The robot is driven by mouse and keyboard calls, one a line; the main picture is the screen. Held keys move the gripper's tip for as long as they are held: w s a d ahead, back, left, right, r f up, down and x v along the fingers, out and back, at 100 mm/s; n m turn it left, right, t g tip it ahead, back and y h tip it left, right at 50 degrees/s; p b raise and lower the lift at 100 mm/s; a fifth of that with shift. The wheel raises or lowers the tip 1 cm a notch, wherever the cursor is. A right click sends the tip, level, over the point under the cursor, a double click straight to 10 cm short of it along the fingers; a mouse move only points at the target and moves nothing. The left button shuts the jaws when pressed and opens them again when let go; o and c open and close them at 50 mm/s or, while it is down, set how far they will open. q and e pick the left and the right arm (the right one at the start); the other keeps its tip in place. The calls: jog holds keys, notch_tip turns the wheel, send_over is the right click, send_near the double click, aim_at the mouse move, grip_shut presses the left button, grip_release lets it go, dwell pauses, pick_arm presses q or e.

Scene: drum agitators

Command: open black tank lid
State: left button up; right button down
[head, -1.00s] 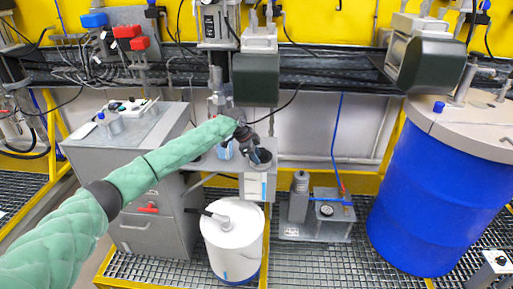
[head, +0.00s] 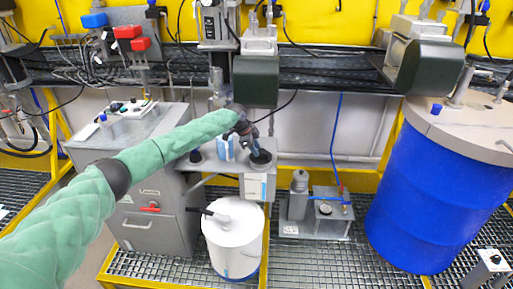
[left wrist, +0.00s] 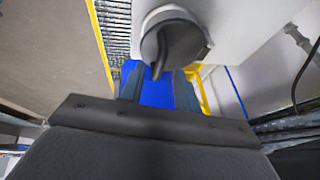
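The black round tank lid (head: 261,158) sits on top of a light grey unit in the middle of the head view. In the left wrist view the lid (left wrist: 174,40) shows close up, with a raised black tab pointing toward my fingers. My left gripper (head: 254,148) is just above and beside the lid. In the left wrist view its two fingers (left wrist: 159,88) are apart, with nothing held between them. The lid is beyond the fingertips; whether they touch it I cannot tell. My right gripper is out of view.
A dark green motor housing (head: 256,80) hangs just above my left gripper. A grey cabinet (head: 150,185) stands left, a white canister (head: 233,240) below, a small pump unit (head: 316,213) right, and a large blue drum (head: 430,190) far right.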

pick_arm(q)
jog(key=shift+w+d+f, duration=0.15)
jog(key=shift+d+f, duration=0.05)
jog(key=shift+f, duration=0.4)
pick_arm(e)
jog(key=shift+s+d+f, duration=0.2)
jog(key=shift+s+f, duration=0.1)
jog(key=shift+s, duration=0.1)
pick_arm(q)
jog(key=shift+c, duration=0.3)
grip_shut()
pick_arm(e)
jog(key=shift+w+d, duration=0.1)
